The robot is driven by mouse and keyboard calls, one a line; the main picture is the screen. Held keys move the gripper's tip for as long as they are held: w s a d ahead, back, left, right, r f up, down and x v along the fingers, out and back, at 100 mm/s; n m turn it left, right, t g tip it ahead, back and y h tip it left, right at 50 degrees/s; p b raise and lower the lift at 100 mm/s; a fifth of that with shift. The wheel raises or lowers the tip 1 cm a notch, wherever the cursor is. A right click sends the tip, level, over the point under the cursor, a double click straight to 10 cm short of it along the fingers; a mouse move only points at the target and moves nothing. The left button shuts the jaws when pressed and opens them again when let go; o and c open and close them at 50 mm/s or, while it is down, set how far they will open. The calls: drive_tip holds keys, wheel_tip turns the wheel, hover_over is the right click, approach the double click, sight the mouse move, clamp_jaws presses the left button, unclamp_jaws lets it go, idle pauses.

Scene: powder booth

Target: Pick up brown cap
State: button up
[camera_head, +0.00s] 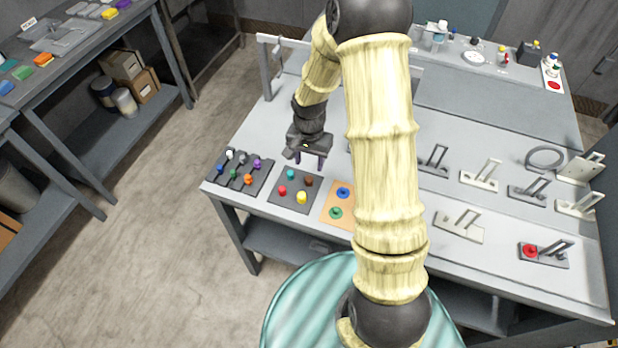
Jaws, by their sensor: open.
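The brown cap (309,181) sits on a dark square plate (287,202) near the left front of the grey table. My gripper (309,163) is open and points down, just behind and above the plate, close to the brown cap in the picture. Nothing shows between its fingers. The gap in height between the fingertips and the cap is hard to tell.
A dark rack with coloured pegs (240,174) lies left of the plate. An orange board (337,209) with blue and green discs lies right of it, partly behind my arm. Several toggle clamps (480,177) stand on the table's right half. A metal frame (265,70) rises behind my gripper.

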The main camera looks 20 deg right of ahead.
sight(309, 178)
drive_tip(key=shift+w+f, duration=0.1)
drive_tip(key=shift+f, duration=1.3)
drive_tip(key=shift+s+f+p, duration=0.1)
drive_tip(key=shift+s+p, duration=0.1)
drive_tip(key=shift+p, duration=0.15)
wheel_tip(309, 178, down, 4)
drive_tip(key=shift+f+p, duration=0.1)
drive_tip(key=shift+p, duration=0.95)
drive_tip(key=shift+w+f, duration=0.15)
drive_tip(key=shift+f, duration=0.25)
drive_tip(key=c, duration=1)
